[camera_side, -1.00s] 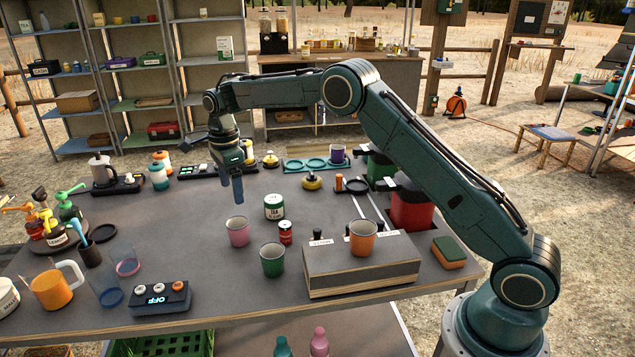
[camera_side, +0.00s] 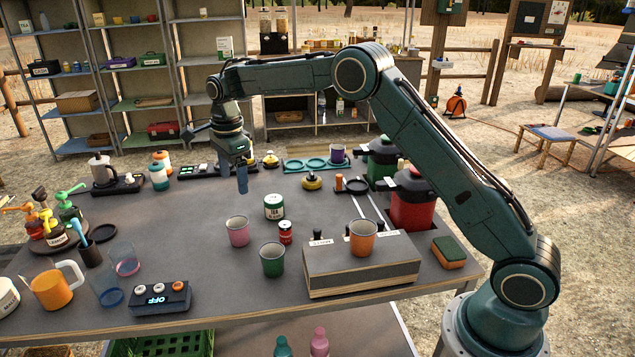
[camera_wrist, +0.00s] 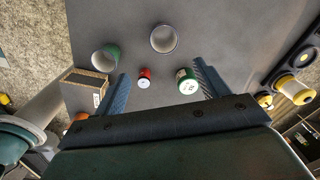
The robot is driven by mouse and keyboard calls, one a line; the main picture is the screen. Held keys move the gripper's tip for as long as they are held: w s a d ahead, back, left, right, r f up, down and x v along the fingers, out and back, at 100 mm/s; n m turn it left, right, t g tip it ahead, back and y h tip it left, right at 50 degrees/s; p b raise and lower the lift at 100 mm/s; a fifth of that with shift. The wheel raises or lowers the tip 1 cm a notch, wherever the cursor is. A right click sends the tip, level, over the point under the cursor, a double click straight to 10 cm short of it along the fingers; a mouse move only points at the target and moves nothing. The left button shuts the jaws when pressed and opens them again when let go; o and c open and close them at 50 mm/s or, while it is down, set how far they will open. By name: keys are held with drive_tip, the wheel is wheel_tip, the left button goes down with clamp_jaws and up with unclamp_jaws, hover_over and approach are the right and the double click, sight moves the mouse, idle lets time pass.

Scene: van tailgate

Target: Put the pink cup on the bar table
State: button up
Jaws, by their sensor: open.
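The pink cup (camera_side: 238,232) stands upright on the grey table (camera_side: 200,285), left of a red can and a tea tin. In the wrist view I see a pale-rimmed cup (camera_wrist: 164,38) from above, its inside empty; it appears to be the pink one. My gripper (camera_side: 242,182) hangs fingers down above the table, behind and above the pink cup, apart from it. In the wrist view my gripper (camera_wrist: 161,68) has its fingers wide apart with nothing held between them. No label shows which surface is the bar table.
A green cup (camera_side: 272,260), red can (camera_side: 285,233) and tea tin (camera_side: 274,207) stand close to the pink cup. A box (camera_side: 360,272) bearing an orange cup (camera_side: 362,238) is to the right. A control box (camera_side: 160,298) is front left. The table's middle left is clear.

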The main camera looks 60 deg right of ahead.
drive_tip(key=s+r+n+t, duration=0.3)
drive_tip(key=s+r+n, duration=0.7)
drive_tip(key=s+r, duration=0.7)
drive_tip(key=s+f+n, duration=0.2)
drive_tip(key=s+n, duration=0.1)
drive_tip(key=s, duration=0.5)
drive_tip(key=s+f+n+t, duration=0.1)
drive_tip(key=s+n, duration=0.3)
drive_tip(key=s, duration=0.4)
drive_tip(key=s+f+n+t, duration=0.1)
drive_tip(key=s+n, duration=0.3)
drive_tip(key=s, duration=0.4)
drive_tip(key=shift+s+f, duration=0.35)
drive_tip(key=shift+f, duration=0.45)
